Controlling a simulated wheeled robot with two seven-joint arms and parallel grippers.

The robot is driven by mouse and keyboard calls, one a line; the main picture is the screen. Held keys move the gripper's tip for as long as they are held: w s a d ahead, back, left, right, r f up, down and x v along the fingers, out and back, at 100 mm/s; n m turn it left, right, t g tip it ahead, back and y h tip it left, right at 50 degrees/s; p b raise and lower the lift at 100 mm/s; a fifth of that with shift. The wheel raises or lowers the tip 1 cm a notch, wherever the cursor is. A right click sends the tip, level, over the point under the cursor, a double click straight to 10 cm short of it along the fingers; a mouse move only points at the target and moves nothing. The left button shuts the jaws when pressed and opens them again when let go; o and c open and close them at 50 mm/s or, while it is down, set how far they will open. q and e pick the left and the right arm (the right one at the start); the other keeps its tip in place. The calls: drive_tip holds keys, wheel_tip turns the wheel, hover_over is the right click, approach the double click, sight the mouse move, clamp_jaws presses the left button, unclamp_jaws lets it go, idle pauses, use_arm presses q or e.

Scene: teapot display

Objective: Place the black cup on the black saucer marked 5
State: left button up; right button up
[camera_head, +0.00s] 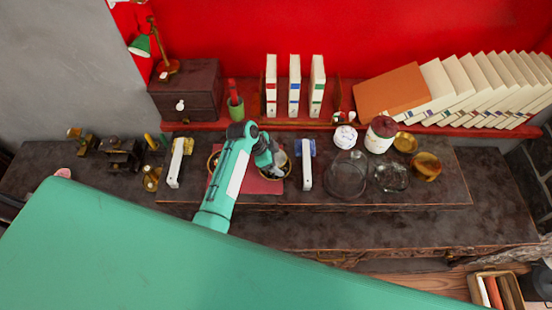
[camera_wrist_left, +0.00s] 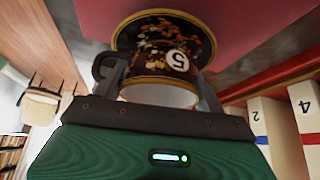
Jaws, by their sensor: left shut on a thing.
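My left gripper (camera_head: 275,166) reaches over the red mat (camera_head: 262,187) in the head view. In the left wrist view the gripper (camera_wrist_left: 160,82) is shut on the black cup (camera_wrist_left: 150,66), with a finger on each side. The cup has a gold rim and a dark handle at the left. The black saucer (camera_wrist_left: 124,36), flowered and gold-edged, lies just beyond the cup's base. A white disc marked 5 shows there; I cannot tell whether it is on cup or saucer. I cannot tell whether the cup touches the saucer. My right gripper is out of view.
Another gold-rimmed round piece (camera_head: 214,158) is partly hidden behind my arm. White upright blocks (camera_head: 176,163) and (camera_head: 306,166) flank the mat. Glass dishes (camera_head: 346,176) and a lidded jar (camera_head: 380,135) stand to the right. Books (camera_head: 294,86) line the red shelf behind.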

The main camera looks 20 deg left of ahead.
use_arm(q)
drive_tip(key=shift+f, duration=0.1)
drive_tip(key=o, duration=1)
drive_tip(key=shift+s+f, duration=0.1)
